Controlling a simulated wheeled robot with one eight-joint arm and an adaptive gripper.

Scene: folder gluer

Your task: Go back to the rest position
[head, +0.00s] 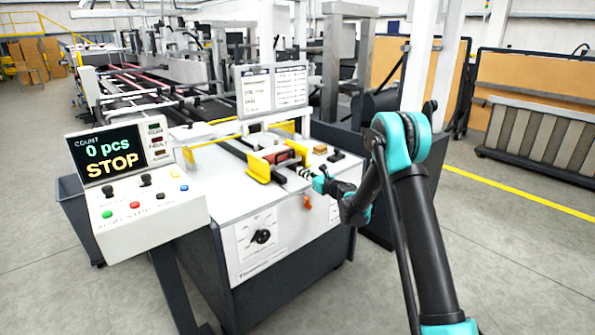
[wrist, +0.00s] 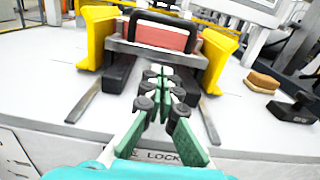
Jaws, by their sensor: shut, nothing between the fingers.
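My gripper (wrist: 160,88) is shut and empty in the wrist view, its green-padded fingers together. It points at a carriage with yellow side plates (wrist: 98,38) and a red block (wrist: 162,36) in a dark frame, on the white machine top. In the head view my gripper (head: 306,173) is at the near right edge of the machine top, just in front of the yellow-sided carriage (head: 262,165). I cannot tell whether the fingertips touch the carriage. My arm reaches in from the right.
A control panel (head: 135,205) with buttons and a screen (head: 110,155) reading "0 pcs STOP" stands at the left. A brown-topped block (wrist: 262,82) and a black piece (wrist: 292,107) lie right of the carriage. An orange knob (head: 307,202) sits on the machine's front. Floor at right is clear.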

